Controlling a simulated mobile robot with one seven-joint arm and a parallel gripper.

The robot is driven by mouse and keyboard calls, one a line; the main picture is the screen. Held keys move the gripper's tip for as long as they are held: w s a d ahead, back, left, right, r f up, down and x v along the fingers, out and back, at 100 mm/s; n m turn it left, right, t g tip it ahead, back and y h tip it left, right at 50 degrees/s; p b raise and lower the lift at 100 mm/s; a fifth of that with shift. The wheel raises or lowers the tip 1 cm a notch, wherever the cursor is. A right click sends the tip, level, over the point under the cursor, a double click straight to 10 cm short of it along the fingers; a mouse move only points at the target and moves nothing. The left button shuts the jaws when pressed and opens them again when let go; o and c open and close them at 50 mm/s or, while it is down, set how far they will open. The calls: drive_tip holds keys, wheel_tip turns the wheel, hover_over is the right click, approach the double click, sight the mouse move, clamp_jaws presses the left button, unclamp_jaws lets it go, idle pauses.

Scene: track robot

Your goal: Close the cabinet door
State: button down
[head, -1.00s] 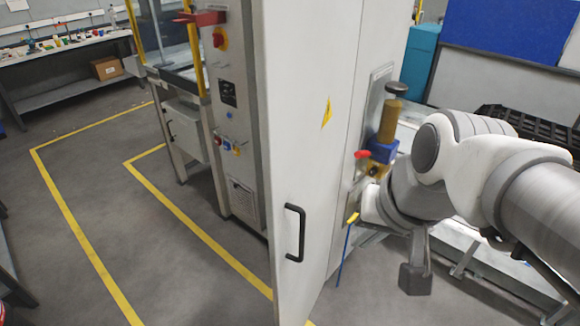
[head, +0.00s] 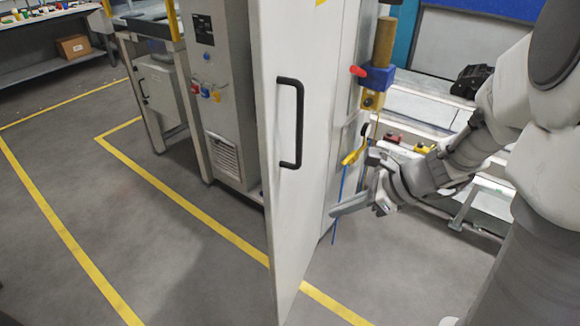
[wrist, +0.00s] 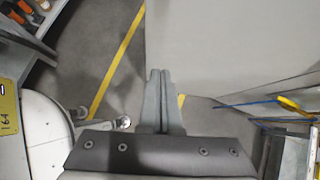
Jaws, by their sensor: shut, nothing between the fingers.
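The cabinet door (head: 305,190) is the tall pale panel in the middle of the head view, with a black bar handle (head: 298,122) near its left edge. The door's top is out of frame. How far it stands open is hard to tell. My gripper (head: 336,211) is low, to the right of the handle, near the door's lower right part. Its fingers are together and empty; contact with the door cannot be told. In the wrist view, the shut fingertips (wrist: 160,74) point up the picture, beside a large pale surface (wrist: 235,45) that looks like the door.
A grey machine cabinet (head: 222,95) stands left of the door. Grey floor (head: 190,265) with yellow lines is open at left.

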drive_tip(key=f, duration=0.2)
drive_tip(key=b, duration=0.5)
approach(281, 221)
drive_tip(key=shift+m, duration=0.4)
drive_tip(key=x, duration=0.5)
drive_tip(key=shift+s+f, duration=0.3)
drive_tip(key=shift+f, duration=0.05)
drive_tip(key=shift+w+a, duration=0.2)
drive_tip(key=shift+a, duration=0.1)
drive_tip(key=shift+a, duration=0.1)
